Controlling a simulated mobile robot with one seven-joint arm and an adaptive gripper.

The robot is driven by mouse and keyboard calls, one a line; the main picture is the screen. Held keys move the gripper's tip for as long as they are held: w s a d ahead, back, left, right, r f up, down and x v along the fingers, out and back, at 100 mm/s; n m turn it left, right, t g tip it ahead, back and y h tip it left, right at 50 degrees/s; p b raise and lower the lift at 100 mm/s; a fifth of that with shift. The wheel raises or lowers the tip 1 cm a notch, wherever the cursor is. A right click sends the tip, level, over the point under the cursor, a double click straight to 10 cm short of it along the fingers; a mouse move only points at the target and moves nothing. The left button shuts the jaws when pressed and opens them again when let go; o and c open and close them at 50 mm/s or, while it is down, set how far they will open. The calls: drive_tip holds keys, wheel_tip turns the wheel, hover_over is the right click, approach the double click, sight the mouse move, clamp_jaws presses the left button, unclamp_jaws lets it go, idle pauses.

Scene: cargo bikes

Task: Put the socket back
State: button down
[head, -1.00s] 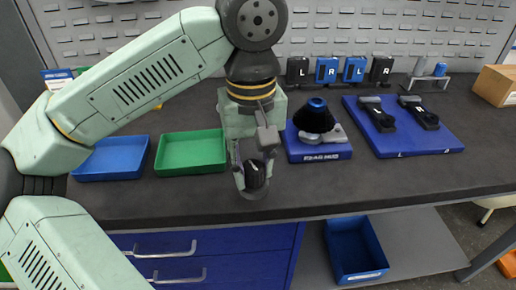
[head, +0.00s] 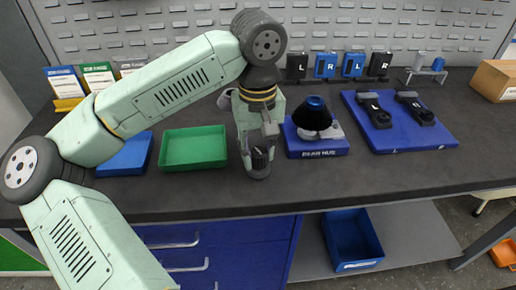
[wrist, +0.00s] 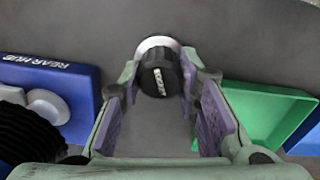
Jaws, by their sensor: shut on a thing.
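My gripper (head: 258,158) is shut on a dark short cylinder (wrist: 160,78) with a white mark on its top, seemingly the socket. A pale round rim shows around its far side in the wrist view. In the head view the cylinder (head: 259,165) is low over the front middle of the bench; I cannot tell whether it touches the top. A small grey stand (head: 427,72) with a blue cylinder (head: 438,64) and a pale cylinder (head: 418,61) is at the back right, far from my gripper.
The REAR HUB tray (head: 318,153), with a black cone (head: 313,119), is just right of my gripper. A green tray (head: 194,148) and a blue tray (head: 127,157) are left. A blue board (head: 440,137) with black parts and a cardboard box (head: 497,82) are right.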

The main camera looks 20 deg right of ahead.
sight(258, 150)
drive_tip(key=shift+f, duration=0.2)
drive_tip(key=c, duration=1.2)
unclamp_jaws()
drive_tip(key=shift+r, duration=0.1)
drive_tip(key=shift+r, duration=0.2)
wheel_tip(258, 150, up, 12)
drive_tip(key=b, duration=0.1)
